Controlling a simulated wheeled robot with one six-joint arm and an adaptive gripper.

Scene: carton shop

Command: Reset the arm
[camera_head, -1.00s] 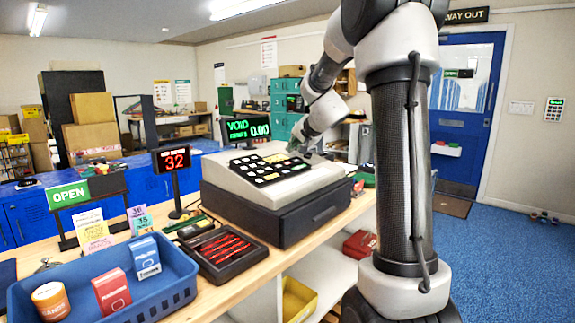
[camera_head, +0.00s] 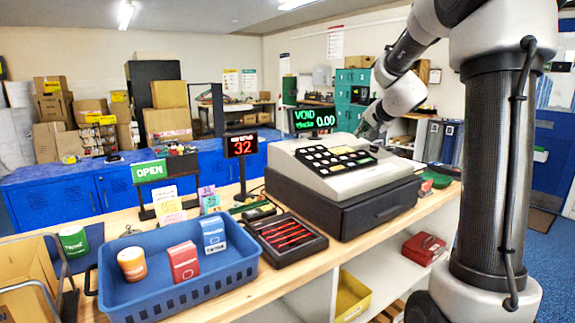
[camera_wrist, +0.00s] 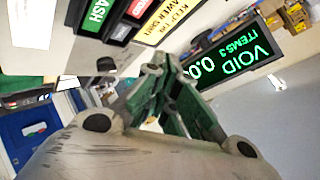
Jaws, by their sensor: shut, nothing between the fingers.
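My gripper (camera_wrist: 160,100) shows in the wrist view with its dark green fingers together and nothing between them. In the head view my gripper (camera_head: 366,128) is small and partly hidden, at the far right side of the cash register (camera_head: 345,185), near its top. I cannot tell there whether it touches the register. In the wrist view the register's keys (camera_wrist: 105,35) lie close beyond the fingers at upper left. The green display (camera_head: 313,119) on the register reads VOID and 0.00; it also shows in the wrist view (camera_wrist: 235,65).
A blue basket (camera_head: 150,298) with small boxes and a jar stands at the counter's front left. A black tray (camera_head: 285,237) of red pens lies beside the register. A number sign (camera_head: 241,145) reading 32 stands behind. Blue floor lies at right.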

